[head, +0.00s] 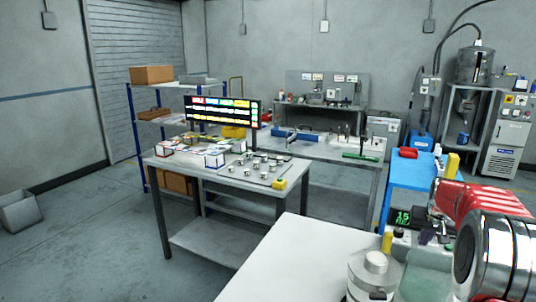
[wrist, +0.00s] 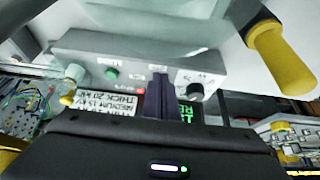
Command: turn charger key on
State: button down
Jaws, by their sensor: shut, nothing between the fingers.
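In the wrist view a grey control box (wrist: 100,55), likely the charger, faces me with a green button (wrist: 112,73) on the left and a black knob (wrist: 195,91) on the right. My gripper (wrist: 161,82) is shut and empty, its dark fingertips in front of the box face between button and knob. I cannot make out the key; the fingers may cover it. I cannot tell whether they touch the box. In the head view the display (head: 402,217) glows green beside my arm.
A yellow-ended handle (wrist: 281,62) juts out close at upper right in the wrist view. A small yellow-tipped fitting (wrist: 69,90) is at left. In the head view a white table (head: 285,260) has bare room; a bench with small parts (head: 205,168) stands beyond.

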notch_tip(320, 180, up, 6)
dwell(0.6)
jog(key=shift+s+d+r, duration=0.3)
jog(key=shift+s+r, duration=0.05)
jog(key=shift+r, duration=0.1)
notch_tip(320, 180, down, 7)
dwell(0.9)
jog(key=shift+w+d, duration=0.15)
jog(key=shift+w, duration=0.45)
dwell(1.2)
jog(key=shift+w+a, duration=0.1)
jog(key=shift+a, duration=0.15)
dwell(0.9)
